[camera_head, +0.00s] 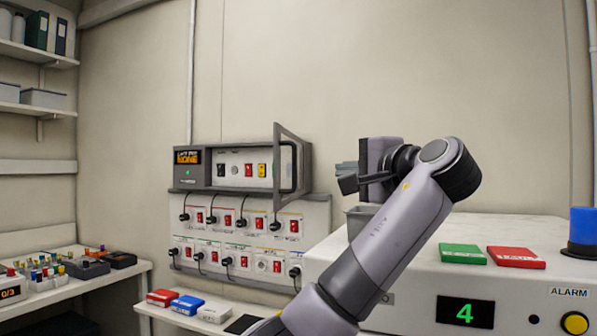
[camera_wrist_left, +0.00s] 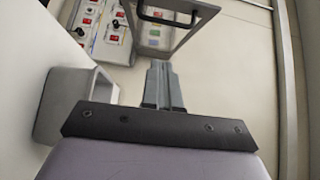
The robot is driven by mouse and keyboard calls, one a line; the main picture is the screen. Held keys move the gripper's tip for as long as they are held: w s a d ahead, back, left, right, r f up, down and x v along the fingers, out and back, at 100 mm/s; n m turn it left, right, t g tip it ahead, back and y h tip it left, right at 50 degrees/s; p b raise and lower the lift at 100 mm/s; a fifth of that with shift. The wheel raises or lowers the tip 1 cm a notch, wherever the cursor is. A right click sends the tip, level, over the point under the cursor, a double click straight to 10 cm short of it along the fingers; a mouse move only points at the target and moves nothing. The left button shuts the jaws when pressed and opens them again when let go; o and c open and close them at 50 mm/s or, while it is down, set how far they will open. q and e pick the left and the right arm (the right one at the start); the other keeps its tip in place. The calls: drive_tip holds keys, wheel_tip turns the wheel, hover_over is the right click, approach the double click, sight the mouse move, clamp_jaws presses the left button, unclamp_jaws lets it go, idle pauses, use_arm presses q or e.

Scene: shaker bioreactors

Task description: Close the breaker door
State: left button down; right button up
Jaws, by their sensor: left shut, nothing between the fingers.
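The breaker door (camera_head: 307,172) is a grey-framed see-through panel with a dark handle (camera_head: 292,168). It stands open, swung out from the right side of the breaker box (camera_head: 187,182) on the wall. My left gripper (camera_head: 345,178) is shut and empty, to the right of the door and apart from it in the head view. In the left wrist view the door frame (camera_wrist_left: 136,38) is beyond the shut fingertips (camera_wrist_left: 160,66). I cannot tell the exact gap there. My right gripper is not in view.
A panel (camera_head: 255,222) with switches and plugged cables is below the box. A white console (camera_head: 400,290) with a green block (camera_head: 463,254), a red block (camera_head: 516,257) and a grey open bin (camera_head: 358,216) stands at right. A bench (camera_head: 95,287) with small parts is at left.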

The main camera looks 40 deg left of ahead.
use_arm(q)
drive_tip(key=s+p+x, duration=0.1)
drive_tip(key=p+x, duration=0.2)
drive_tip(key=x, duration=0.9)
drive_tip(key=shift+a+p, duration=0.35)
drive_tip(key=shift+a, duration=0.15)
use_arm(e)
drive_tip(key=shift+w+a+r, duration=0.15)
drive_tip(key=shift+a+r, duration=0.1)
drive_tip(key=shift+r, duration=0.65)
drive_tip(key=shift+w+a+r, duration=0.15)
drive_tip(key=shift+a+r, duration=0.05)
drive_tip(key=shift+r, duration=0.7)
use_arm(q)
drive_tip(key=shift+s+f+m, duration=0.1)
drive_tip(key=shift+s+m, duration=0.05)
drive_tip(key=shift+m, duration=0.15)
